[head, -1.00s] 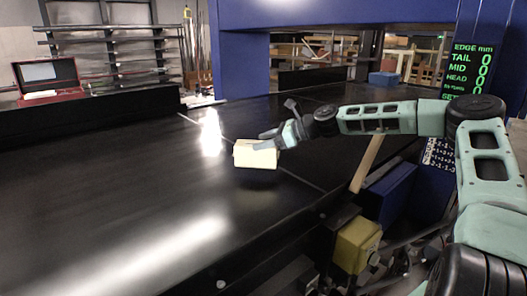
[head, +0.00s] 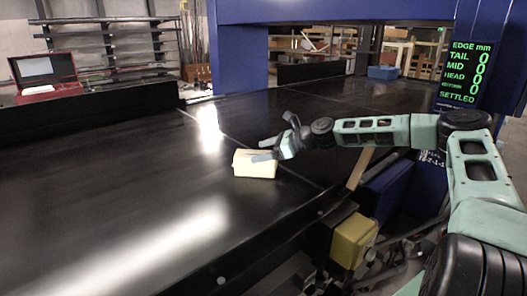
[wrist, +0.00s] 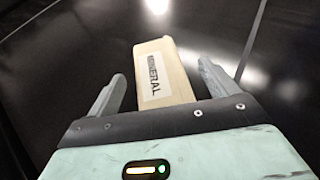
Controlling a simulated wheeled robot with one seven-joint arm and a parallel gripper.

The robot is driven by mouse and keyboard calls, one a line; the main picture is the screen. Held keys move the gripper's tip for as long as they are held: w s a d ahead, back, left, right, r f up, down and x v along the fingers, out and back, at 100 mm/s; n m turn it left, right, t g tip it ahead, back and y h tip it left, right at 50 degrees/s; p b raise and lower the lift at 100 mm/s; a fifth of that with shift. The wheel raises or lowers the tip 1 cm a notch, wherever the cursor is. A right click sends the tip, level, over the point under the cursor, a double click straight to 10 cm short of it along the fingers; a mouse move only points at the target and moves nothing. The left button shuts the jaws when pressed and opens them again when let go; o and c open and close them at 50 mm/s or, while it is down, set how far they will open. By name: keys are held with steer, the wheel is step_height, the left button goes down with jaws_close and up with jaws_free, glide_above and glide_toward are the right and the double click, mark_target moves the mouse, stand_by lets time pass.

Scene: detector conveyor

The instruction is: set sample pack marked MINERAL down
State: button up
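The sample pack (head: 254,166) is a cream block lying on the black conveyor belt. In the wrist view the pack (wrist: 164,62) carries a pale label reading MINERAL. My gripper (head: 273,147) is at the pack's right end in the head view. In the wrist view my gripper (wrist: 162,72) is open, with one finger on each side of the pack. A dark gap shows between each finger and the pack's sides. The pack's near end is hidden behind the gripper body.
A display (head: 465,72) at right shows TAIL, MID and HEAD at 0 and SETTLED. A blue box (head: 382,73) lies far along the belt. An open red case (head: 43,85) stands at left. The belt (head: 100,200) left of the pack is clear.

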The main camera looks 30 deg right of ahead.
steer(key=b+v, duration=0.6)
steer(key=v, duration=0.6)
steer(key=shift+r, duration=0.1)
